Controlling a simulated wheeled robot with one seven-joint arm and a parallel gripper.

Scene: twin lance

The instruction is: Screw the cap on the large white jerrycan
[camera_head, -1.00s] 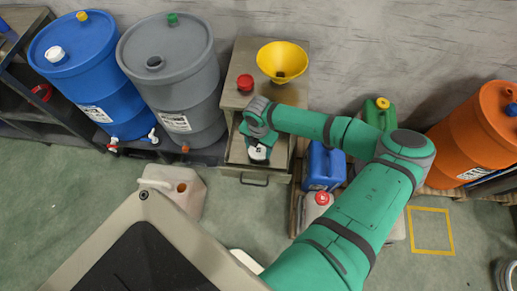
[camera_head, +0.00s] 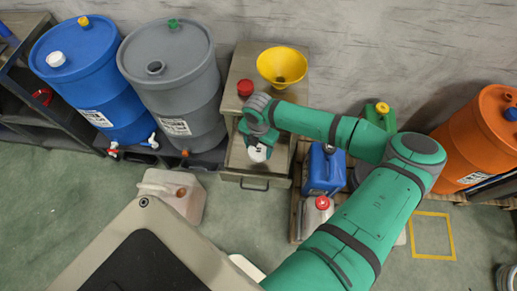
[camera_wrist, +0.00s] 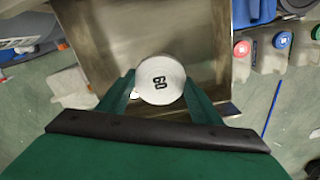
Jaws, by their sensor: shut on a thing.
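My gripper (camera_head: 259,149) is shut on a round white cap (camera_wrist: 160,80) marked "60". The wrist view shows the cap between the two green fingers (camera_wrist: 158,98). The gripper holds it over the open metal drawer of a cabinet (camera_head: 242,161); I cannot tell how high above the drawer floor it is. The large white jerrycan (camera_head: 165,187) stands on the floor to the left of the drawer, its brownish mouth (camera_head: 181,192) uncovered. The gripper and cap are apart from it, to its upper right.
A red cap (camera_head: 245,88) and a yellow funnel (camera_head: 281,66) are on the cabinet top. Blue (camera_head: 88,75) and grey (camera_head: 172,80) drums stand left. A blue jerrycan (camera_head: 325,170) and a red-capped one (camera_head: 317,213) stand right of the drawer. Floor (camera_head: 222,215) between jerrycan and drawer is clear.

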